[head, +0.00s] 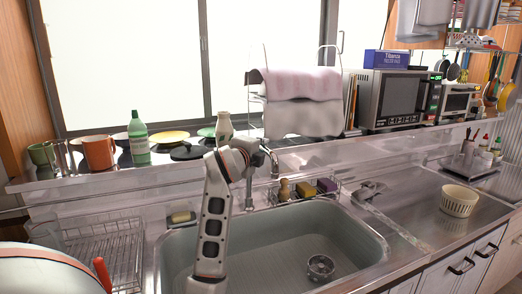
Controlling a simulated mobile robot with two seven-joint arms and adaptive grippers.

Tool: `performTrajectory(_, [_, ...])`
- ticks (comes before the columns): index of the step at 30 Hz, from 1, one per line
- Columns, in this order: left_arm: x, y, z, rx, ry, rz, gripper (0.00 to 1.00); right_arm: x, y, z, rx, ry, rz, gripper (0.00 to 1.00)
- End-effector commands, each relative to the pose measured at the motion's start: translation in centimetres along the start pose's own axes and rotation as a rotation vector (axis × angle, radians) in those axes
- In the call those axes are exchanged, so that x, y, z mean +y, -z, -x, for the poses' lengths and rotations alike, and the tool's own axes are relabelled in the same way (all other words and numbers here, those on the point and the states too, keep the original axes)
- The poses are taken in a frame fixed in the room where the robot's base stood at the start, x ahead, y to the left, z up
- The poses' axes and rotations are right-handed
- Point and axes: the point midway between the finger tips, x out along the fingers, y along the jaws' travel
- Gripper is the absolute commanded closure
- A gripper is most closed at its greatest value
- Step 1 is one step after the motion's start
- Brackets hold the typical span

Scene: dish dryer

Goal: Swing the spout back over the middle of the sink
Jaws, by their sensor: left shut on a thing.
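The sink (300,228) is a wide grey-green basin with a round drain basket (320,267) in its floor. A thin metal spout (249,190) shows at the sink's back edge, left of the sponge rack, its end pointing down. My left arm rises in front of the sink's left part. My left gripper (268,157) is at the upper part of the spout, shut on it; the wrist partly hides the contact. My right gripper is not in view.
A sponge rack (306,190) stands at the sink's back edge, and a soap dish (181,217) at its back left. A wire dish rack (120,248) is on the left. Cups, a green bottle (138,138) and a towel rack (301,84) line the shelf above. The basin's right part is clear.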

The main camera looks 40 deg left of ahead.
Motion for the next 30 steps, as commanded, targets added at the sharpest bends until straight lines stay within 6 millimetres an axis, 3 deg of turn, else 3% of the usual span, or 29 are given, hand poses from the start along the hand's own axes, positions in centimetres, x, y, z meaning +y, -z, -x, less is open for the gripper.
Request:
performTrajectory(20, [-0.06, -0.02, -0.42, 0.041, 0.005, -0.006, 1.00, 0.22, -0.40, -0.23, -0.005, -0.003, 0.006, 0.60])
performTrajectory(21, [-0.06, -0.02, -0.42, 0.041, 0.005, -0.006, 0.80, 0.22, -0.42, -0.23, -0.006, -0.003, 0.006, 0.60])
performTrajectory(23, [-0.06, -0.02, -0.42, 0.041, 0.005, -0.006, 0.68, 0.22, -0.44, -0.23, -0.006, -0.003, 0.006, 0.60])
performTrajectory(30, [-0.07, 0.01, -0.41, 0.041, 0.006, -0.006, 0.68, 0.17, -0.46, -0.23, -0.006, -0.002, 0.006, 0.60])
